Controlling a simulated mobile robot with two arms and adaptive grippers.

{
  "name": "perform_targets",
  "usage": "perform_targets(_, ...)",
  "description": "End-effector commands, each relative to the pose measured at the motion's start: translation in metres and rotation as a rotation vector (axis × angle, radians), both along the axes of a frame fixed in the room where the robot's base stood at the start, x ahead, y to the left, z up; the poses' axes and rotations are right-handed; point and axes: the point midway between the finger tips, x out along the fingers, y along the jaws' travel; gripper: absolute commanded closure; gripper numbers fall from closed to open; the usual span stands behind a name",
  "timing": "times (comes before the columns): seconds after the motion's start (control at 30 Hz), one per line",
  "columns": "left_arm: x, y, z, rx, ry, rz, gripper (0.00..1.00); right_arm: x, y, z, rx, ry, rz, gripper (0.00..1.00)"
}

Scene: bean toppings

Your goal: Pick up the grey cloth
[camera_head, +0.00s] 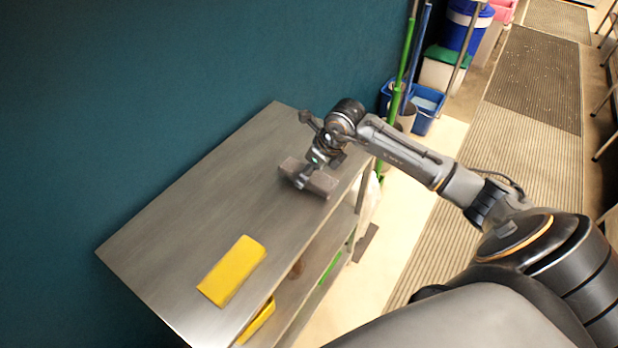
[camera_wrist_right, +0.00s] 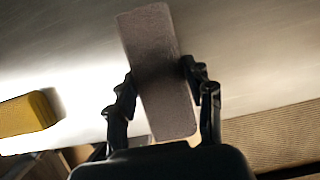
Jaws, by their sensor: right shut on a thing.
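The grey cloth (camera_head: 318,182) is a flat, folded rectangular block at the far end of the steel table (camera_head: 185,243). My right gripper (camera_head: 303,178) reaches down over it from the right and is shut on it. In the right wrist view the cloth (camera_wrist_right: 160,75) stands between the two fingers of my right gripper (camera_wrist_right: 160,88), one on each side. I cannot tell whether the cloth touches the table. My left gripper is in neither view.
A yellow folded cloth (camera_head: 232,270) lies near the table's front end; it also shows in the right wrist view (camera_wrist_right: 26,114). A lower shelf holds another yellow item (camera_head: 257,322). A teal wall (camera_head: 130,90) borders the table. Buckets and green poles stand beyond the far end.

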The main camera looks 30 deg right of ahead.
Motion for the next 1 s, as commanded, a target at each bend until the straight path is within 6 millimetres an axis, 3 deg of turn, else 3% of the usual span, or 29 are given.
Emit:
perform_targets(0.07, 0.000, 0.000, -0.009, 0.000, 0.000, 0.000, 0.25, 0.000, -0.002, 0.013, -0.005, -0.006, 0.000, 0.85)
perform_targets(0.3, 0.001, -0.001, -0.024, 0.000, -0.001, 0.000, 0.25, -0.048, -0.023, 0.069, -0.012, -0.004, 0.001, 0.85)
perform_targets(0.53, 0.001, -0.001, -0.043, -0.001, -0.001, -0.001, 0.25, -0.090, -0.039, 0.085, -0.012, 0.005, 0.002, 0.85)
perform_targets(1.0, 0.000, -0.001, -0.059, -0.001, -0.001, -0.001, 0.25, -0.116, -0.046, 0.104, 0.006, -0.004, 0.003, 0.85)
